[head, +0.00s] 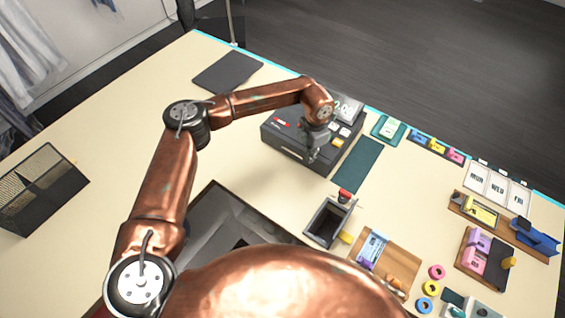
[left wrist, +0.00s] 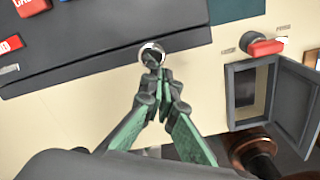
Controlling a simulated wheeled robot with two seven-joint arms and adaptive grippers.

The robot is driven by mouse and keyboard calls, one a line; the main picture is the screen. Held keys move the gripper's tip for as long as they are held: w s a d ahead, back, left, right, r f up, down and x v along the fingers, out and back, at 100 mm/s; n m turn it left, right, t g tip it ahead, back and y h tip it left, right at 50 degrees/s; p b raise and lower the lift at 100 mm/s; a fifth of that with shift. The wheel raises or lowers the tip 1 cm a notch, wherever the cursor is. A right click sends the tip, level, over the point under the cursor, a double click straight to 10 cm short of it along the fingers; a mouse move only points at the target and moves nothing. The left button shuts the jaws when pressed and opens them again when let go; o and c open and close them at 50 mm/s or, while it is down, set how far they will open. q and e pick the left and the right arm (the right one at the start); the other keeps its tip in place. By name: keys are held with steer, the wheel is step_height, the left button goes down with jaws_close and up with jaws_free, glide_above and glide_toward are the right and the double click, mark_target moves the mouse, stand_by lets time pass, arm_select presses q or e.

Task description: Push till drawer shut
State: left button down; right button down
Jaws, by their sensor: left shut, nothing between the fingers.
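The dark till (head: 278,137) stands near the far edge of the table, with colored keys on top. Its drawer front (left wrist: 90,68) is a dark band with a round silver lock (left wrist: 151,47). In the head view the drawer looks close to flush with the till body; I cannot tell whether a small gap is left. My left gripper (head: 312,155) is at the till's front, and in the left wrist view its fingertips (left wrist: 160,76) are together and empty, right at the lock. Whether they touch is unclear. My right gripper is not in view.
A dark green mat (head: 357,164) lies right of the till. A black mesh organizer (head: 40,190) is at far left. Table left of the till is mostly clear.

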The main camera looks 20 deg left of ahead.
arm_select(q)
step_height(320, 180, up, 8)
steer(key=s+p, duration=0.1)
steer(key=p, duration=0.3)
steer(key=shift+s+a, duration=0.2)
steer(key=shift+f, duration=0.15)
stand_by(0.5)
